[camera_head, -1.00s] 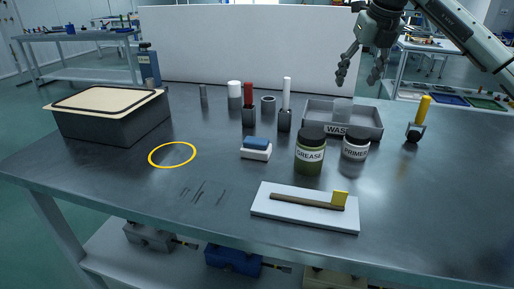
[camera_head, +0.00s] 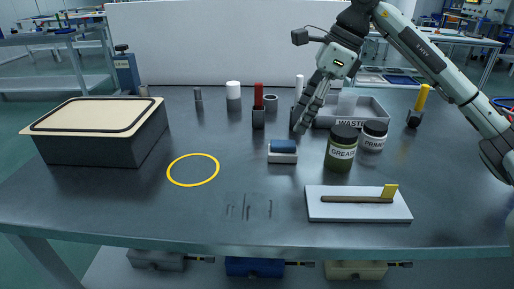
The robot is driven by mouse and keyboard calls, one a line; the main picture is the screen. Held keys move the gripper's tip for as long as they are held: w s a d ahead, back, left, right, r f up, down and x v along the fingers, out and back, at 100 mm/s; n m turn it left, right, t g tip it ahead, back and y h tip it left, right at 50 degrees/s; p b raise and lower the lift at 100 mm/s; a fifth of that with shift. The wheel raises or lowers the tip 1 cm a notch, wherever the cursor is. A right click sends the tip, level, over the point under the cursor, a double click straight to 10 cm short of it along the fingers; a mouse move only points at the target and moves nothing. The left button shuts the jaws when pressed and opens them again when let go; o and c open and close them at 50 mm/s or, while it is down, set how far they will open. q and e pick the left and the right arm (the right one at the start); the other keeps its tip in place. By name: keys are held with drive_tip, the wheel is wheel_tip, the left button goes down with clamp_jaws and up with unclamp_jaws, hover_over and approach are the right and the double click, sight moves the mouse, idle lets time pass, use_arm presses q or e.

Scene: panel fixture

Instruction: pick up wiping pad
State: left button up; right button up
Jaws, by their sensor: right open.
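The wiping pad (camera_head: 283,152) appears to be the small block with a blue top and white base, lying flat on the dark table near the middle. My right gripper (camera_head: 303,122) reaches down from the upper right, with its fingertips above and just behind the pad, a little to its right. It is open and empty, and its fingers nearly overlap from this angle. They look apart from the pad. My left gripper is not in view.
The grease jar (camera_head: 341,148) and primer jar (camera_head: 373,136) stand right of the pad. The waste tray (camera_head: 372,107) is behind them. A red-handled tool in a holder (camera_head: 258,108) stands behind the pad. A white board (camera_head: 345,214) lies in front. The yellow ring (camera_head: 193,182) area is clear.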

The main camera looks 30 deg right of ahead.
sight(284, 143)
drive_tip(key=shift+s+a+f+n, duration=0.2)
drive_tip(key=shift+a+n, duration=0.1)
drive_tip(key=shift+a, duration=0.25)
drive_tip(key=shift+x, duration=0.9)
drive_tip(key=shift+a+f, duration=0.15)
drive_tip(key=shift+f, duration=0.25)
drive_tip(key=x, duration=0.3)
drive_tip(key=shift+s+a+f, duration=0.1)
drive_tip(key=shift+a+f, duration=0.1)
drive_tip(key=shift+a, duration=0.2)
drive_tip(key=shift+a+f, duration=0.15)
drive_tip(key=shift+f, duration=0.35)
drive_tip(key=shift+c, duration=0.7)
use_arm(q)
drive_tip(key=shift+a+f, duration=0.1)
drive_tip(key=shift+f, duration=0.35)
use_arm(e)
drive_tip(key=c, duration=1.1)
